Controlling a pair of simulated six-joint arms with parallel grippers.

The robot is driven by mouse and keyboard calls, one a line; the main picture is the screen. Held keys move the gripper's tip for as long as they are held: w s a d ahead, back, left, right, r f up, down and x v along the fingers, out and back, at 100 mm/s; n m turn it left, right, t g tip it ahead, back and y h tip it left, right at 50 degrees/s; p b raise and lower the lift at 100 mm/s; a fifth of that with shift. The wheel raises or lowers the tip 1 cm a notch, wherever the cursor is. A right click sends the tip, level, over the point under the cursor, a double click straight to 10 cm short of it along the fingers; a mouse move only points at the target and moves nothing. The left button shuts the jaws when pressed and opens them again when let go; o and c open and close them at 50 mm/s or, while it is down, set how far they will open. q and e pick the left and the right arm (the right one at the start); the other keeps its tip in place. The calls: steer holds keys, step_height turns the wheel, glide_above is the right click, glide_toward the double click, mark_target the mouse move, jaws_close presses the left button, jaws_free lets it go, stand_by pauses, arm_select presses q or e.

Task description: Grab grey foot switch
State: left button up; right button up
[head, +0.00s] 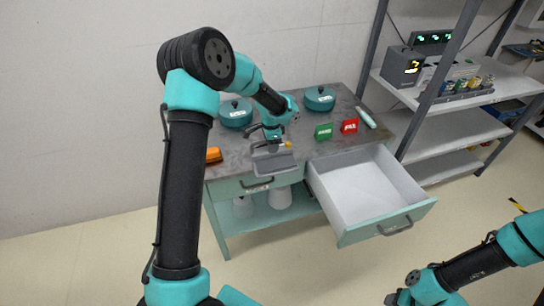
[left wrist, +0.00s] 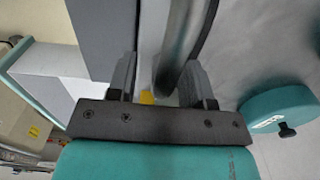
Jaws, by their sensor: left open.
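The grey foot switch (head: 274,164) sits at the front edge of the cart's grey top (head: 300,140), in front of the left gripper. My left gripper (head: 271,143) is pointed down just over its rear part, with jaws open. In the left wrist view the grey body (left wrist: 100,35) of the switch fills the upper middle, and a dark curved bar (left wrist: 180,45) lies between the open fingers (left wrist: 158,88). A small yellow patch shows there too. I cannot tell whether the fingers touch it. My right gripper (head: 400,297) is low at the bottom right, away from the cart, its jaws unclear.
Two teal round lidded pots (head: 236,113) (head: 320,98) stand behind. A green sign (head: 323,132), a red sign (head: 350,126) and a teal-handled tool (head: 366,118) lie right; an orange item (head: 213,155) lies left. An empty drawer (head: 372,190) juts open. Shelving (head: 450,120) stands at right.

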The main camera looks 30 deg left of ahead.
arm_select(q)
jaws_close()
stand_by(0.4)
stand_by(1.0)
